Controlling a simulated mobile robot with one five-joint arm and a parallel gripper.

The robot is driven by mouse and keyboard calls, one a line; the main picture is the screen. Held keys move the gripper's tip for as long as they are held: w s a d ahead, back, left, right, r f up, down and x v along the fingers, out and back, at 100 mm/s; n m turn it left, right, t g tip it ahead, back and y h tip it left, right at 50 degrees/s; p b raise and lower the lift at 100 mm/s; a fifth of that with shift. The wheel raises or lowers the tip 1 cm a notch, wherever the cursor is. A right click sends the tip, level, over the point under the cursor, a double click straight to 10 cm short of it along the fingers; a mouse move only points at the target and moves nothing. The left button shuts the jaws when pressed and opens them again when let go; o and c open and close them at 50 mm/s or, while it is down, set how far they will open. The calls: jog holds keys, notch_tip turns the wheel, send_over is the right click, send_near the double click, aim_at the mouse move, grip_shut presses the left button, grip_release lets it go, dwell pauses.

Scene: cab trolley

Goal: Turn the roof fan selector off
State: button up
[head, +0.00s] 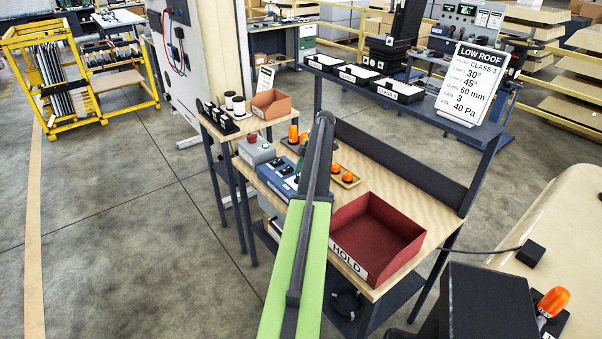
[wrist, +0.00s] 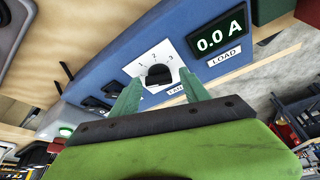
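The fan selector (wrist: 159,76) is a black knob on a white plate marked with numbers, on a blue control panel (wrist: 95,60), in the wrist view. Its label below is partly covered. My gripper (wrist: 160,78) is open, with one green finger on each side of the knob; I cannot tell whether they touch it. The knob's pointer position is not clear. The blue panel (head: 274,178) stands on the wooden bench in the head view, partly behind my arm. My gripper is hidden there.
A display (wrist: 219,32) beside the selector reads 0.0 A, labelled LOAD. Dark switches (wrist: 95,105) sit on its other side. On the bench are a red HOLD bin (head: 372,232), orange lamps on a tray (head: 345,178) and a grey box with a red button (head: 257,152).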

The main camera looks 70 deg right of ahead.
jog(key=shift+o, duration=0.2)
jog(key=shift+w, duration=0.2)
jog(key=shift+s+r, duration=0.1)
jog(key=shift+r, duration=0.15)
jog(key=p+v, duration=1.6)
jog(key=v, duration=0.1)
jog(key=shift+f, duration=0.1)
